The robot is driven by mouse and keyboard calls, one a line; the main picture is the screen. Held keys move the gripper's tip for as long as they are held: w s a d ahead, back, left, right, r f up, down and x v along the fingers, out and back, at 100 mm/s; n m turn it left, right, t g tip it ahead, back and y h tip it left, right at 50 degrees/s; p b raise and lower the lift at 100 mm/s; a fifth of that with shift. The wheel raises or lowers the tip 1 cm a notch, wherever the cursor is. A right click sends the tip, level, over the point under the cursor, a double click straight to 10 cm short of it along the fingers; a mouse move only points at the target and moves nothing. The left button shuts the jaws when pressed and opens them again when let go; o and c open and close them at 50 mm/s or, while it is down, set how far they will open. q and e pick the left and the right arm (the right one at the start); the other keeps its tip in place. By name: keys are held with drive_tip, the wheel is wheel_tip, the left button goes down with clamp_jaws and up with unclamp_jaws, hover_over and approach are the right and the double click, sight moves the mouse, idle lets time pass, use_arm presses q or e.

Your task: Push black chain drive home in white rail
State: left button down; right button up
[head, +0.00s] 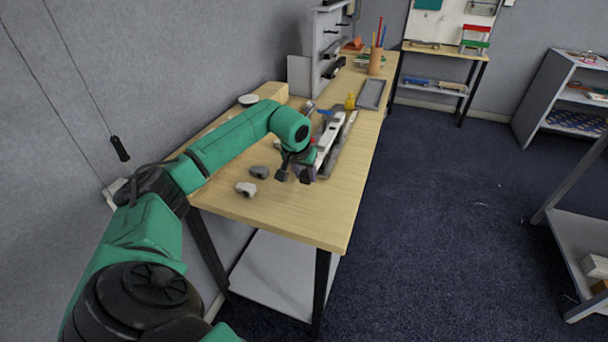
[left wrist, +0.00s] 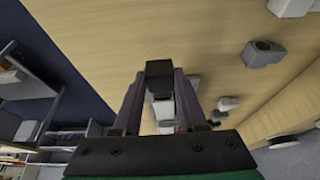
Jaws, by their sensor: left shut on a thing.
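My left gripper (head: 294,177) is low over the near part of the table, at the near end of the white rail (head: 331,137). In the left wrist view, the fingers of my left gripper (left wrist: 159,80) are closed on a black block, which looks like the black chain drive (left wrist: 160,73). A pale part of what looks like the white rail (left wrist: 163,108) shows between the fingers, beyond the black block. Whether the block touches the rail cannot be told. The gripper hides part of the rail's near end in the head view. My right gripper is not in view.
A dark grey block (head: 260,172) and a whitish block (head: 246,189) lie left of the gripper on the wooden table (head: 312,222). A grey tray (head: 371,94), a yellow item (head: 350,101) and a pencil cup (head: 376,62) stand farther back. The near right table corner is clear.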

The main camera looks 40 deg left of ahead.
use_arm(q)
drive_tip(key=shift+w+a+p, duration=0.2)
drive_tip(key=shift+w, duration=0.4)
drive_tip(key=shift+w+a+p, duration=0.15)
drive_tip(key=shift+w+a, duration=0.05)
drive_tip(key=shift+w, duration=0.35)
drive_tip(key=shift+c, duration=1.9)
unclamp_jaws()
drive_tip(key=shift+w, duration=0.1)
drive_tip(key=b+v, duration=0.2)
drive_tip(key=v, duration=1.2)
drive_tip(key=shift+r, duration=0.3)
